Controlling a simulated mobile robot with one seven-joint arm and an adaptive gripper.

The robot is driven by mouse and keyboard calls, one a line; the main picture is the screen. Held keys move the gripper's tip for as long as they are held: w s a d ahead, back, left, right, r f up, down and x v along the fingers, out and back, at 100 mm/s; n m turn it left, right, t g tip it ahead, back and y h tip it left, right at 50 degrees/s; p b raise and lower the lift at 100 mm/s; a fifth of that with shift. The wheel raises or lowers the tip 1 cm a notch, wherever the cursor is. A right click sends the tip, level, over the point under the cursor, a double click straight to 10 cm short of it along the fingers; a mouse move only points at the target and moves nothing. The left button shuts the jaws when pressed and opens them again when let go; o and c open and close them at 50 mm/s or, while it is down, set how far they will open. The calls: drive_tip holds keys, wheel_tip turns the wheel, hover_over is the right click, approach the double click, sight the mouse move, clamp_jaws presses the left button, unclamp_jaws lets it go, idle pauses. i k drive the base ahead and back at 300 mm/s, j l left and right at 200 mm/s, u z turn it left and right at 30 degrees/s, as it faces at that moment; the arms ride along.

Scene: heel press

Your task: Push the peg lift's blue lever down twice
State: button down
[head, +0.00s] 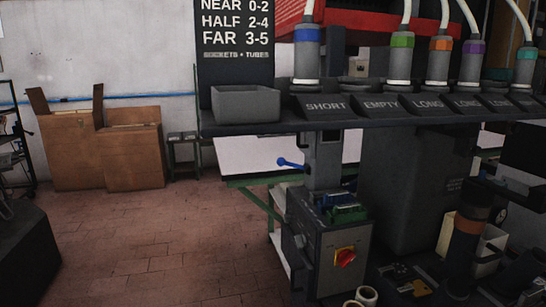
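A blue lever (291,164) with a rounded end sticks out to the left of a grey metal column, which appears to be the peg lift (322,160). The lever is close to level, its free end slightly higher than its inner end. The column stands below a dark shelf and behind a grey control box. My gripper is not in view, and nothing is seen touching the lever.
The dark shelf (390,122) carries a grey bin (246,103) and labelled sockets with several colour-banded tubes. The control box (312,250) has a red switch (345,257). The brick-tiled floor (150,235) at left is clear.

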sight(281, 162)
drive_tip(key=i+j+z, duration=0.1)
drive_tip(key=j, duration=0.25)
drive_tip(key=i+j+z, duration=0.1)
drive_tip(key=j, duration=0.3)
drive_tip(key=i+j+z, duration=0.1)
drive_tip(key=i+j, duration=0.15)
drive_tip(key=j, duration=0.15)
drive_tip(key=i+j+z, duration=0.1)
drive_tip(key=j, duration=0.25)
drive_tip(key=i+j+z, duration=0.1)
drive_tip(key=i+j, duration=0.35)
drive_tip(key=j, duration=0.25)
drive_tip(key=i+j+z, duration=0.15)
drive_tip(key=j, duration=0.2)
drive_tip(key=i+j+z, duration=0.1)
drive_tip(key=j, duration=0.3)
drive_tip(key=i+j+z, duration=0.1)
drive_tip(key=j, duration=0.3)
drive_tip(key=i+j, duration=0.25)
drive_tip(key=j, duration=0.15)
drive_tip(key=i+j+z, duration=0.15)
drive_tip(key=j, duration=0.25)
